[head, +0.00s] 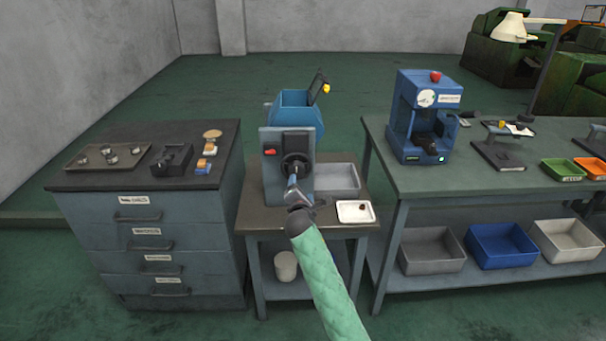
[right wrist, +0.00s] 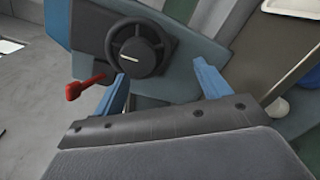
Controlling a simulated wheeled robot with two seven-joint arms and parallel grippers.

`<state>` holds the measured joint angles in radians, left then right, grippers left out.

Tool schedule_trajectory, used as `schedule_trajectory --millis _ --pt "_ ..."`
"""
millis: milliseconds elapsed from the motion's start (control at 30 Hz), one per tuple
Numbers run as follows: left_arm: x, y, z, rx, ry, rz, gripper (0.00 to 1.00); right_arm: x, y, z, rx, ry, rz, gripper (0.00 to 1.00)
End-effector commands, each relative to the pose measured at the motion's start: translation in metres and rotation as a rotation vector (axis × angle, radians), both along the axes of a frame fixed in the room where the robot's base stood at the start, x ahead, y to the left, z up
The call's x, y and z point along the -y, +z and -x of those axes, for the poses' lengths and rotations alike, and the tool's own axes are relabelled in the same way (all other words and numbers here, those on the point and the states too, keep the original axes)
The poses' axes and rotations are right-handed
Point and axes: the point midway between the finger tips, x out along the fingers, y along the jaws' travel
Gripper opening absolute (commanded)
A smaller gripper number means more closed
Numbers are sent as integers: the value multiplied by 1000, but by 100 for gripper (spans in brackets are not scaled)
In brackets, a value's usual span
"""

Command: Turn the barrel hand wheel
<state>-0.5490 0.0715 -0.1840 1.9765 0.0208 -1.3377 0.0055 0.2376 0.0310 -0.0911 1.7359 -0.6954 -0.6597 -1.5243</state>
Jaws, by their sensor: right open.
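The black hand wheel (head: 296,161) is on the front of the grey machine (head: 272,171), below its blue open-topped barrel (head: 296,110). In the right wrist view the round wheel (right wrist: 135,47) shows a dark hub with a pale mark. My right gripper (head: 292,182) is in front of the wheel, slightly below it in the picture. In the right wrist view its two blue fingers (right wrist: 163,84) are spread apart with nothing between them. The wheel lies beyond the fingertips, and I see no contact. My left gripper is not in view.
A red handle (head: 270,152) sticks out left of the wheel; it also shows in the wrist view (right wrist: 86,87). A grey bin (head: 338,180) and white tray (head: 355,211) are on the right of the stand. A drawer cabinet (head: 150,230) stands left, a blue press (head: 422,117) right.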

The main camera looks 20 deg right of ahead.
Motion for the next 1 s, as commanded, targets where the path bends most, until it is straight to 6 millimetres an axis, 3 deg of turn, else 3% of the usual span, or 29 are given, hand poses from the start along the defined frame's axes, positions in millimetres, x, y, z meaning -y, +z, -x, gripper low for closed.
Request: schedule_trajectory --millis 100,300,567,1000 --pt "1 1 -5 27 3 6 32 -7 14 -3 6 55 211 75" --pt "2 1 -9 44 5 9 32 -13 22 -5 -16 93 421 75" --pt "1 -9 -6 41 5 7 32 -10 24 -16 -32 94 468 75" --pt "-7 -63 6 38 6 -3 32 5 23 -71 -33 93 464 75"
